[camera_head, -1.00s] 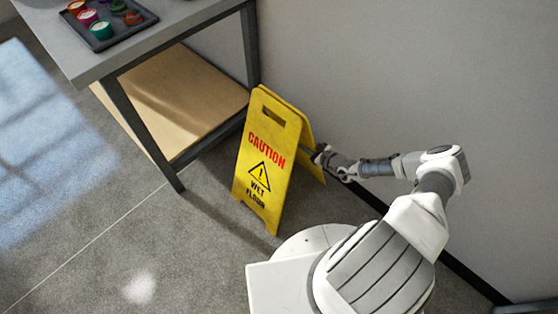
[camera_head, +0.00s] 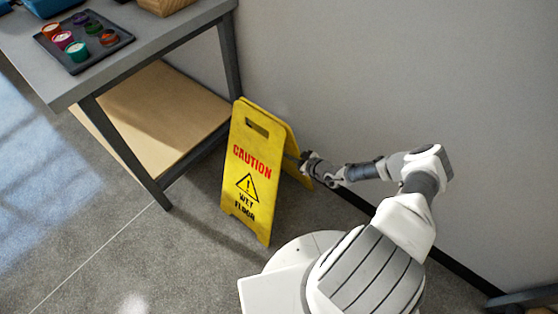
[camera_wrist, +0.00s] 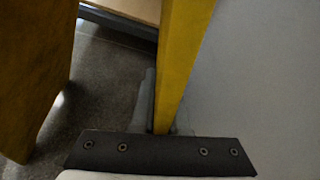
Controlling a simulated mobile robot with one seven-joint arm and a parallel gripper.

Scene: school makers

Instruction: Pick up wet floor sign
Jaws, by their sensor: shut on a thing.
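The yellow wet floor sign (camera_head: 248,178) stands upright and spread open on the grey floor, its caution face toward the head camera. My gripper (camera_head: 306,164) is at the right side of the sign, at the edge of its rear panel. In the wrist view my gripper (camera_wrist: 161,126) is shut on the edge of that yellow panel (camera_wrist: 181,55), with a finger showing on its left side. The front panel (camera_wrist: 30,70) fills the left of the wrist view. The fingertips are partly hidden by the sign in the head view.
A grey table (camera_head: 60,88) with a wooden lower shelf (camera_head: 150,118) stands left of the sign, one leg close to it. A dark tray (camera_head: 84,42) of paint pots lies on top. The wall (camera_head: 370,80) is close behind the sign. Open floor (camera_head: 120,250) lies at front left.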

